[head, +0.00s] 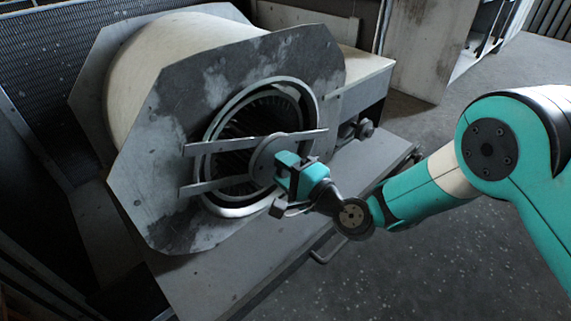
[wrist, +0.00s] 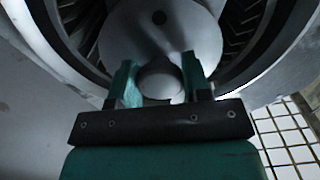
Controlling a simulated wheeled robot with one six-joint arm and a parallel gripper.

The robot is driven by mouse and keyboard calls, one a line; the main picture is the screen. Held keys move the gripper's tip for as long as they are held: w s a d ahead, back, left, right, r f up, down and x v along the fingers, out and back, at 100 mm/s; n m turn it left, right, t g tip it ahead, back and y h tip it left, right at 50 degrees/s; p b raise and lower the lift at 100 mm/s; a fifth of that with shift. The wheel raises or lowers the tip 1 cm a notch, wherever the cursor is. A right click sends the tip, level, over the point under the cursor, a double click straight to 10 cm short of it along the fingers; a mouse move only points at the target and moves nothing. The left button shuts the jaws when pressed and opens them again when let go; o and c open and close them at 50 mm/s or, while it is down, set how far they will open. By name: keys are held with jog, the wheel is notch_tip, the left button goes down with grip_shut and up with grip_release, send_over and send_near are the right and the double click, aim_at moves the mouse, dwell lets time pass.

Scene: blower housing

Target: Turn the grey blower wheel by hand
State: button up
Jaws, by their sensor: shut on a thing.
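The grey blower wheel sits inside the round inlet of the blower housing (head: 215,85); its dark vanes (wrist: 240,50) show around the hub in the wrist view. A pale grey hub disc (wrist: 160,32) covers its centre and also shows in the head view (head: 264,158). My gripper (wrist: 160,82) is at the inlet's front, its two teal fingers on either side of a round grey shaft end (wrist: 160,80) below the disc's middle. The fingers are shut on this shaft end. In the head view my gripper (head: 288,168) hides part of the disc and the wheel.
Two flat bars (head: 222,186) cross the inlet in front of the wheel. A grey octagonal plate (head: 165,175) surrounds the inlet ring. A ledge (head: 215,280) with a handle lies below the housing. Open dark floor (head: 440,260) lies to the right, partly under my arm.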

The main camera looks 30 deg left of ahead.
jog(key=shift+m, duration=0.4)
jog(key=o, duration=1.3)
jog(key=shift+d, duration=0.1)
jog(key=v, duration=0.2)
jog(key=b+v, duration=0.1)
jog(key=v, duration=0.1)
jog(key=b+v, duration=0.1)
jog(key=v, duration=0.1)
jog(key=shift+f, duration=0.3)
jog(key=b+v, duration=0.3)
jog(key=b, duration=0.2)
jog(key=b+v, duration=0.4)
jog(key=b, duration=0.2)
jog(key=b+v, duration=0.4)
jog(key=b, duration=0.1)
jog(key=shift+d+r, duration=0.1)
jog(key=shift+r, duration=0.25)
